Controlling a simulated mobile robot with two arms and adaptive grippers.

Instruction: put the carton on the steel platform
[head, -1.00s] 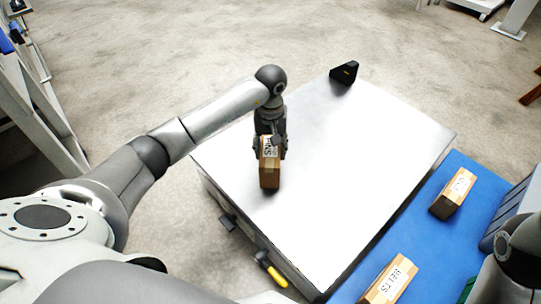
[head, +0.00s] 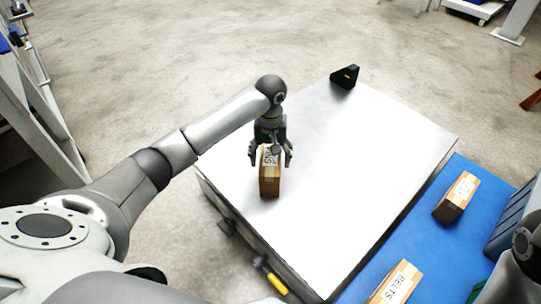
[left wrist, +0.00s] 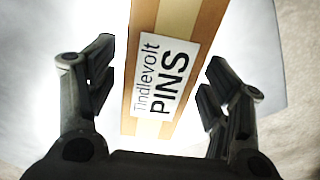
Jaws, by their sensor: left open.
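A brown carton (head: 270,182) stands on the steel platform (head: 350,170), near its left edge. In the left wrist view the carton (left wrist: 190,25) carries a white label reading "Tindlevolt PINS". My left gripper (head: 271,158) is open around the carton's upper end, with a finger on each side. In the left wrist view the left gripper (left wrist: 160,95) shows clear gaps between both fingers and the carton. My right gripper is not in view.
A blue surface (head: 415,235) lies right of the platform, bearing a carton (head: 457,196) and another carton labelled "BELTS" (head: 398,284). A black wedge-shaped block (head: 345,76) sits at the platform's far corner. The platform's middle and right are clear.

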